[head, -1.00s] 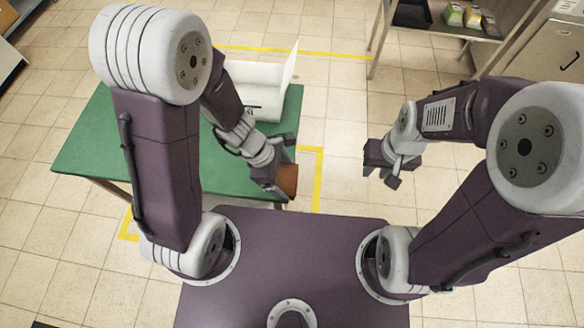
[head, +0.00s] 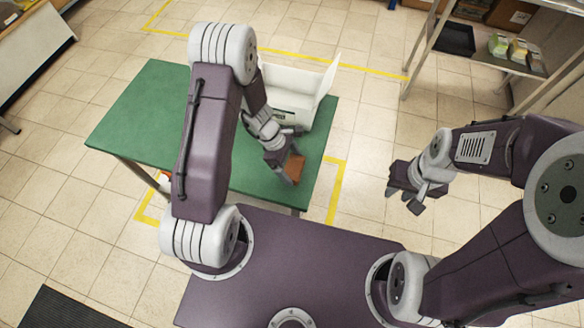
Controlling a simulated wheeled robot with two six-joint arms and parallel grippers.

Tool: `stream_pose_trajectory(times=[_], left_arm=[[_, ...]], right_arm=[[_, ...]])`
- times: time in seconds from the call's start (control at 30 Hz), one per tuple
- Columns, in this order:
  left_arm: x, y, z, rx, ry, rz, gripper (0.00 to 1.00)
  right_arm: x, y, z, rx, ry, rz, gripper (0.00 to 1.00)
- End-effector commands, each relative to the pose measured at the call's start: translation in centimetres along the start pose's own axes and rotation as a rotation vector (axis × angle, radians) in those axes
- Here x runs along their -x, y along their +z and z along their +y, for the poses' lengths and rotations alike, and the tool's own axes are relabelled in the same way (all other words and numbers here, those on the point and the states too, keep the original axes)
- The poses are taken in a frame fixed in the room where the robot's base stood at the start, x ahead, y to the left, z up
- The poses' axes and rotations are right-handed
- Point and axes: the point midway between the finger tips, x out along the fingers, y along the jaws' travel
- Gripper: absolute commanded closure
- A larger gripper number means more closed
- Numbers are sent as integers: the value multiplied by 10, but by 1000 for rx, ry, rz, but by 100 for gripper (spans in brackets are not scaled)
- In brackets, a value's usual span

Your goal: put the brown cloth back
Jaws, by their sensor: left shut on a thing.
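The brown cloth (head: 295,167) is a small folded brown piece in the jaws of my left gripper (head: 290,165), which is shut on it. Both show over the front right part of the green table (head: 148,109); I cannot tell whether the cloth touches the tabletop. A white box (head: 318,84) with a raised flap stands at the back right of the table, just behind my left gripper. Part of the box is hidden by my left arm. My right gripper (head: 405,199) is open and empty over the floor, right of the table.
A metal shelf (head: 470,58) with a black tray (head: 454,39) and several small packets (head: 518,49) stands at the upper right. Yellow tape (head: 335,190) marks the floor around the table. A dark mat (head: 65,308) lies at the lower left. The floor between table and shelf is clear.

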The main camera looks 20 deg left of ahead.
Motion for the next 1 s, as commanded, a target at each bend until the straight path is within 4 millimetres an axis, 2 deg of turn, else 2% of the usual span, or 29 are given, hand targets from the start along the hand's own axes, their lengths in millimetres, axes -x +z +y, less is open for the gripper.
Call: stream_pose_trajectory(times=[0.03, 0.1, 0.5, 0.53, 0.57, 0.83, 0.93, 1.0], left_arm=[[-12, -5, 0, 2, -2, 0, 52], [-17, -7, 0, 2, -1, -1, 52], [-22, -9, 0, 0, 1, 0, 52], [-20, -8, 0, 0, 1, 0, 6], [-20, -8, 0, 0, 0, 0, 0], [-14, -6, 0, 0, 1, 0, 0], [3, -5, 1, 1, 5, 0, 0], [22, -4, 1, 0, 5, 0, 0]], right_arm=[[-6, 1, 0, 0, 0, 0, 72], [-7, 1, 0, 0, 0, 0, 72], [-12, 1, 0, 0, 0, 0, 72], [-10, 1, 0, 0, 0, 0, 72], [-10, 1, 0, 0, 0, 0, 72], [-4, 0, 0, 0, 0, 0, 72], [4, 0, 0, 0, 0, 0, 72], [12, -1, 0, 0, 0, 0, 72]])
